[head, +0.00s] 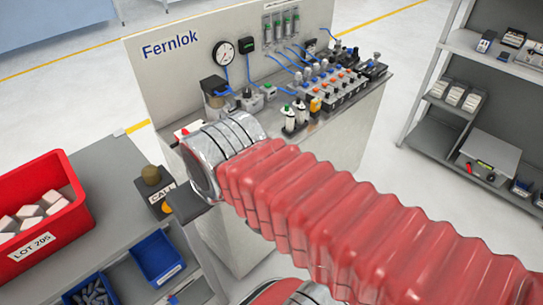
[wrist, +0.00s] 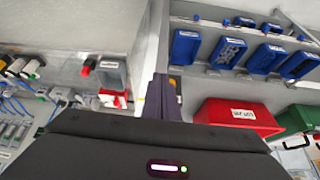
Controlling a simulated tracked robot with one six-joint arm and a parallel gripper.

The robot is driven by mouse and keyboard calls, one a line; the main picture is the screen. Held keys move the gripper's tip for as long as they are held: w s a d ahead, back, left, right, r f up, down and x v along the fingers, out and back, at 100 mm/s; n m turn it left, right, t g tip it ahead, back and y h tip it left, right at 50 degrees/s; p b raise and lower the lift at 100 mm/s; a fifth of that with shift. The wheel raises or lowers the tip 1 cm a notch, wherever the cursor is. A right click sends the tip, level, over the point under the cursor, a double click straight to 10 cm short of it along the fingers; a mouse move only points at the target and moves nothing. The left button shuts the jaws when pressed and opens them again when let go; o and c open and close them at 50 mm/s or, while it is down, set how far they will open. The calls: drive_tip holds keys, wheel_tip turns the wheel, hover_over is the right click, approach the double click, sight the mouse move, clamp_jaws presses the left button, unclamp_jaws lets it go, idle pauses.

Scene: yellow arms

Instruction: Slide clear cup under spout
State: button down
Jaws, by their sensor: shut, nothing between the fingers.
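My gripper (wrist: 163,100) shows in the wrist view as dark, narrow fingers close together, with nothing seen between them. It points toward the gap between the bench equipment and the blue bins. In the head view my red ribbed arm and its metal collar cover the middle and lower right, and I cannot make out the fingertips there. I cannot pick out a clear cup or a spout for certain in either view. They may be hidden behind my arm or too small to tell.
A Fernlok bench (head: 345,125) carries a gauge (head: 223,53), valves and blue tubing. At left are a red LOT 205 bin (head: 75,215), blue bins (head: 157,258) and a CALL post (head: 152,176). Grey shelving (head: 440,123) stands at right, with open floor between.

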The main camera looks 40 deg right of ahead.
drive_tip(key=w+d+f+m+g+y, duration=0.1)
drive_tip(key=w+d+f+m+y, duration=0.15)
drive_tip(key=f+m+y, duration=0.45)
drive_tip(key=w+d+f+m+y, duration=0.1)
drive_tip(key=d+f+m+y, duration=0.3)
drive_tip(key=m, duration=0.5)
drive_tip(key=d+f+m+t+h, duration=0.3)
drive_tip(key=d+m, duration=0.3)
drive_tip(key=d, duration=0.2)
drive_tip(key=s+d+f+m+t+h, duration=0.1)
drive_tip(key=d+f+m+t+h, duration=0.2)
drive_tip(key=d+m+t, duration=0.3)
drive_tip(key=s+d+f+m+t+h, duration=0.1)
drive_tip(key=d+f+m+t+h, duration=0.2)
drive_tip(key=d+m, duration=0.4)
drive_tip(key=d+t+h, duration=0.1)
drive_tip(key=d, duration=0.4)
drive_tip(key=shift+d+f+m+h, duration=0.15)
drive_tip(key=shift+d+m+h, duration=0.1)
drive_tip(key=shift+m+h, duration=0.05)
drive_tip(key=w, duration=1.4)
drive_tip(key=shift+a, duration=0.25)
